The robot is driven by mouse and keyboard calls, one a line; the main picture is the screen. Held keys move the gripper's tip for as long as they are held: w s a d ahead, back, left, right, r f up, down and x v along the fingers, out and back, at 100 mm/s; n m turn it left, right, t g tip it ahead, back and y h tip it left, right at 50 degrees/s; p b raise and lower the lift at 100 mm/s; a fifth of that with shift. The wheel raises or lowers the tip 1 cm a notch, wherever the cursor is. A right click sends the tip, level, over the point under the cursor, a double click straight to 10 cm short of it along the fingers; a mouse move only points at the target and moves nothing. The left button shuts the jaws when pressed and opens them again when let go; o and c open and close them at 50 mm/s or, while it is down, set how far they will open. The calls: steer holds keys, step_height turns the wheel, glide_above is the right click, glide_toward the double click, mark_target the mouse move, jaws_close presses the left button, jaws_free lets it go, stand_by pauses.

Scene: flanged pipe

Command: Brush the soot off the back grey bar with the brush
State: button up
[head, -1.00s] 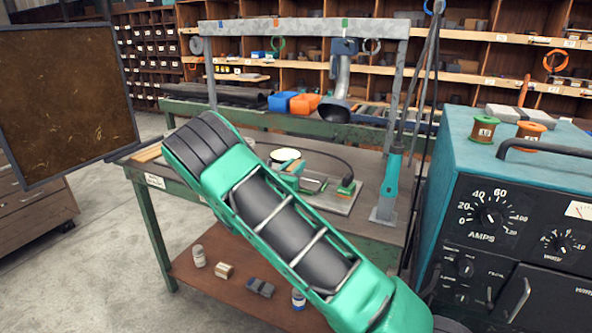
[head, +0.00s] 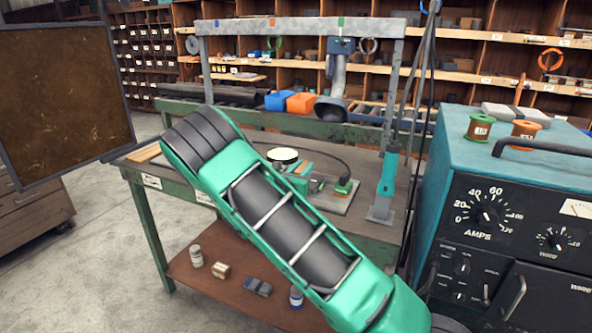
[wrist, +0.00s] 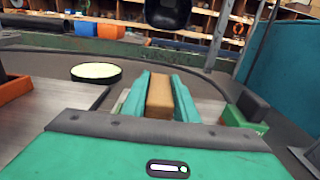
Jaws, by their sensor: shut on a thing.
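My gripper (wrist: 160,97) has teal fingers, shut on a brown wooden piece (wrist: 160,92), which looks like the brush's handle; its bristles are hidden. In the head view my green arm crosses the bench and hides much of the gripper; teal finger-like parts (head: 299,170) show just past it. A grey bar (head: 300,25) with orange, green and blue tags spans the frame over the bench. I cannot tell whether this is the back grey bar, and no soot can be made out. A grey flanged pipe (head: 337,75) hangs beneath it.
The workbench (head: 380,228) has a pale disc with a black rim (wrist: 96,72) and a cable on it. A blue welding machine (head: 445,165) stands close on the right. A dark panel (head: 65,95) is at left. Blue (head: 278,100) and orange (head: 301,102) bins stand behind.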

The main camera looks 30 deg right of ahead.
steer(key=shift+s+d, duration=0.8)
steer(key=shift+s, duration=0.25)
steer(key=shift+s+d, duration=0.8)
steer(key=shift+s, duration=0.25)
steer(key=shift+w+a, duration=1)
steer(key=shift+w, duration=0.25)
steer(key=shift+w+a, duration=1)
steer(key=shift+w, duration=0.3)
steer(key=shift+w+a, duration=1)
steer(key=shift+w, duration=0.25)
steer(key=shift+s+d+f, duration=0.1)
steer(key=shift+s+d, duration=0.8)
steer(key=shift+s, duration=0.25)
steer(key=shift+s+d, duration=0.9)
steer(key=shift+s, duration=0.2)
steer(key=shift+s+d+r, duration=0.1)
steer(key=shift+s+d, duration=0.5)
steer(key=shift+s, duration=0.2)
steer(key=shift+s+d+r, duration=0.1)
steer(key=shift+s+d, duration=0.5)
steer(key=shift+s, duration=0.15)
step_height(320, 180, up, 7)
